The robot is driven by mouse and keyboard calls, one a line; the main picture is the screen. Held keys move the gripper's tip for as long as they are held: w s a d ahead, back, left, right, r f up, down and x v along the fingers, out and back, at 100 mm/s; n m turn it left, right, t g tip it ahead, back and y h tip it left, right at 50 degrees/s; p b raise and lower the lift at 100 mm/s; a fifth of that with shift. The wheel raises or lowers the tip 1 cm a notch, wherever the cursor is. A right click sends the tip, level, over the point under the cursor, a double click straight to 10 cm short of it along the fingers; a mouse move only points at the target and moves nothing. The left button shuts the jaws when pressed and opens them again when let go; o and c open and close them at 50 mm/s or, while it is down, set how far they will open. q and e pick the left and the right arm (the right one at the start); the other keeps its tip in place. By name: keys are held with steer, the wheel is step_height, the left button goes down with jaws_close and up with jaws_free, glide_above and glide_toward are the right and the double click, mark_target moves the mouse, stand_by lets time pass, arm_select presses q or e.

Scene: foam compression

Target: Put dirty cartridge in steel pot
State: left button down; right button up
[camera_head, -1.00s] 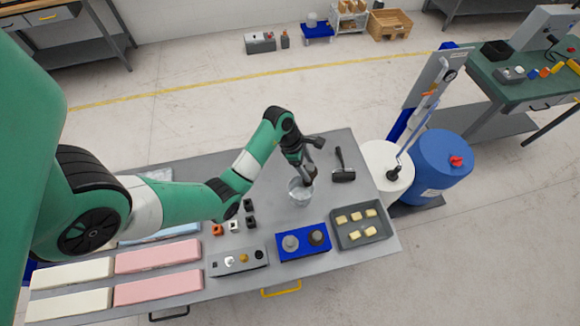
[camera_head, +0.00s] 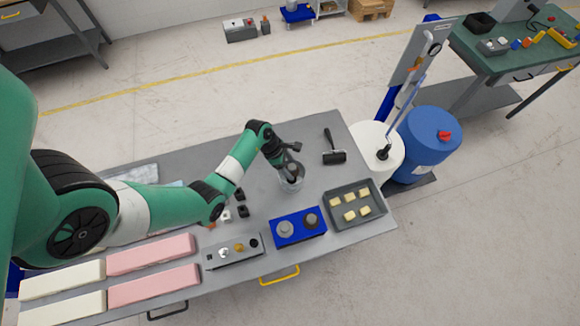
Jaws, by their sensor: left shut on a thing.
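My right gripper is not in view.
A blue block (camera_head: 289,240) with two round pieces and a grey tray (camera_head: 378,212) of yellowish pieces stand in front. A black roller (camera_head: 334,156) lies behind right. Pink foam bars (camera_head: 150,254) and small blocks lie left.

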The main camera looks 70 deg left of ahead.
arm_select(q)
steer(key=shift+f, duration=0.55)
steer(key=shift+f, duration=0.15)
steer(key=shift+c, duration=1.5)
jaws_free()
steer(key=shift+r, duration=0.45)
steer(key=p+v, duration=0.2)
steer(key=v, duration=0.9)
steer(key=shift+s+p, duration=0.25)
steer(key=shift+p, duration=0.1)
